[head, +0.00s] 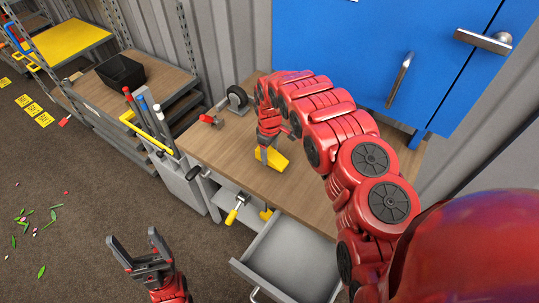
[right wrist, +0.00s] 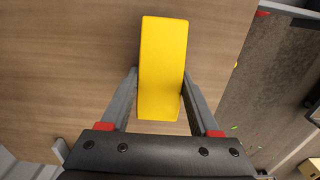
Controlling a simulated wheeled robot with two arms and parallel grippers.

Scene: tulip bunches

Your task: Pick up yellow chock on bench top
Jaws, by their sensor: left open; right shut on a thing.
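The yellow chock (head: 272,159) is at the bench top (head: 225,147), under my right gripper (head: 268,148). In the right wrist view the chock (right wrist: 163,65) sits between the two fingers of my right gripper (right wrist: 160,95), which are shut on its sides. Whether the chock touches the wood or is slightly lifted, I cannot tell. My left gripper (head: 142,256) is open and empty, low over the floor in front of the bench.
A caster wheel (head: 237,99) and a red item (head: 210,120) stand at the bench's back left. A drawer (head: 290,262) hangs open below the bench. A blue cabinet (head: 350,60) stands behind. A shelf with a black bin (head: 121,71) is at the left.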

